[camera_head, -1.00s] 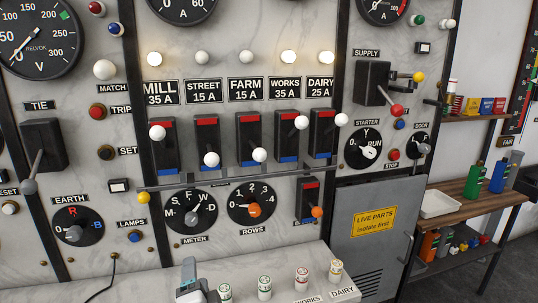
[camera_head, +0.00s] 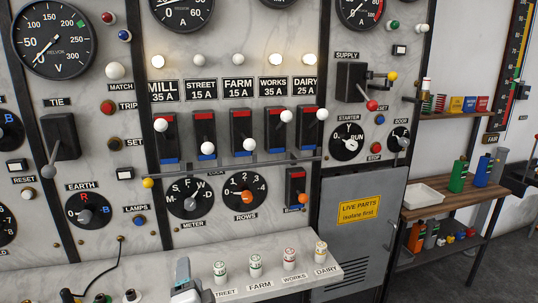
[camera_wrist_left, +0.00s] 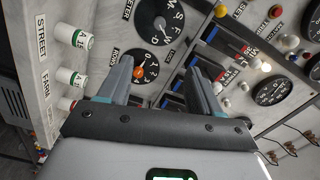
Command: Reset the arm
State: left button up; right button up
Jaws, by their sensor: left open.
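My left gripper (camera_head: 184,278) shows at the bottom of the head view, in front of the marble ledge (camera_head: 150,262) and left of the STREET fuse (camera_head: 220,270). In the left wrist view its two fingers (camera_wrist_left: 160,88) stand apart with nothing between them. Behind them in that view are the ROWS dial with its orange knob (camera_wrist_left: 139,71) and the METER dial (camera_wrist_left: 160,25). My right gripper is in neither view.
The switch row shows the MILL lever (camera_head: 160,125), WORKS lever (camera_head: 286,116) and DAIRY lever (camera_head: 323,114) raised. The STREET lever (camera_head: 208,148) and FARM lever (camera_head: 250,144) are lower. Several fuses stand on the ledge. A black cable (camera_head: 103,275) lies at left.

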pick_arm(q)
jog(key=s+a+f+g, duration=0.1)
jog(key=a+f+g, duration=0.15)
jog(key=f, duration=0.45)
jog(key=s+a+f+g, duration=0.1)
jog(key=a+f, duration=0.2)
jog(key=f, duration=0.4)
jog(key=s+d+f+n+g+h, duration=0.1)
jog(key=s+f+g+h, duration=0.1)
jog(key=s+f, duration=0.35)
jog(key=s+d+f+n+g+h, duration=0.1)
jog(key=s+f+g+h, duration=0.1)
jog(key=f, duration=0.7)
jog(key=s+d+f+n+g+h, duration=0.1)
jog(key=s+d+f+n+g, duration=0.1)
jog(key=s, duration=0.4)
jog(key=s+d+f+n+g+h, duration=0.2)
jog(key=s+d+f+n+g, duration=0.1)
jog(key=s, duration=0.4)
jog(key=s+d+f+n+g+h, duration=0.2)
jog(key=s+d+n+g, duration=0.2)
jog(key=s+n, duration=0.2)
jog(key=shift+s+f+n, duration=0.3)
jog(key=shift+s, duration=0.1)
